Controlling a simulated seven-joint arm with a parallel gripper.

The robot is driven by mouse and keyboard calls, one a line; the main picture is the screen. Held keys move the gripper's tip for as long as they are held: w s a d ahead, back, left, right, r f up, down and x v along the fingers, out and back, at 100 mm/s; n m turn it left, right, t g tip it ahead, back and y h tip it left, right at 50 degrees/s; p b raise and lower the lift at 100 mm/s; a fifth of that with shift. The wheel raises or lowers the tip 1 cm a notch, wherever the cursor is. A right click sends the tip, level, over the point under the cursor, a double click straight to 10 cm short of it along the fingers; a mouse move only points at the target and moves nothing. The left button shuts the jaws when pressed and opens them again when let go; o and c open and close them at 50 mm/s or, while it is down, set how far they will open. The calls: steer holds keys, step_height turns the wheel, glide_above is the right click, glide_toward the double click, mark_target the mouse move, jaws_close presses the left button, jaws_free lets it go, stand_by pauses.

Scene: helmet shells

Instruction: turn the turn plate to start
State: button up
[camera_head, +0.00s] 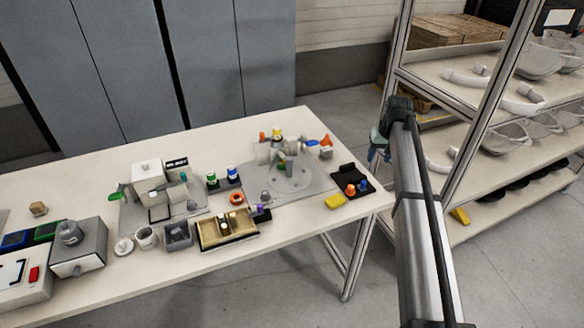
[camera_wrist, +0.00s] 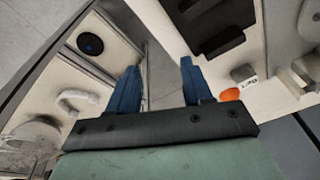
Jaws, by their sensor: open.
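The turn plate appears to be the round grey disc (camera_head: 284,180) on a grey base board at the right part of the table. Grey blocks and small coloured parts stand at its back, and a green part sits near its middle. My gripper (camera_head: 377,152) is beyond the table's right edge, beside the shelf, well to the right of the disc and apart from it. In the wrist view my gripper (camera_wrist: 158,78) shows two blue fingers spread apart with nothing between them. I cannot make out the disc in the wrist view.
The shelf (camera_head: 450,146) with helmet shells stands right of the table.

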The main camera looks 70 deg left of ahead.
steer(key=s+a+r+n, duration=0.2)
steer(key=s+a+r, duration=0.45)
steer(key=s, duration=0.25)
steer(key=r+n+h, duration=0.2)
steer(key=n, duration=0.1)
glide_above(289, 167)
steer(key=w+a, duration=0.1)
steer(key=shift+w+a, duration=0.15)
steer(key=shift+w, duration=0.05)
steer(key=shift+s, duration=0.4)
step_height(289, 167, down, 14)
steer(key=shift+r, duration=0.1)
jaws_close()
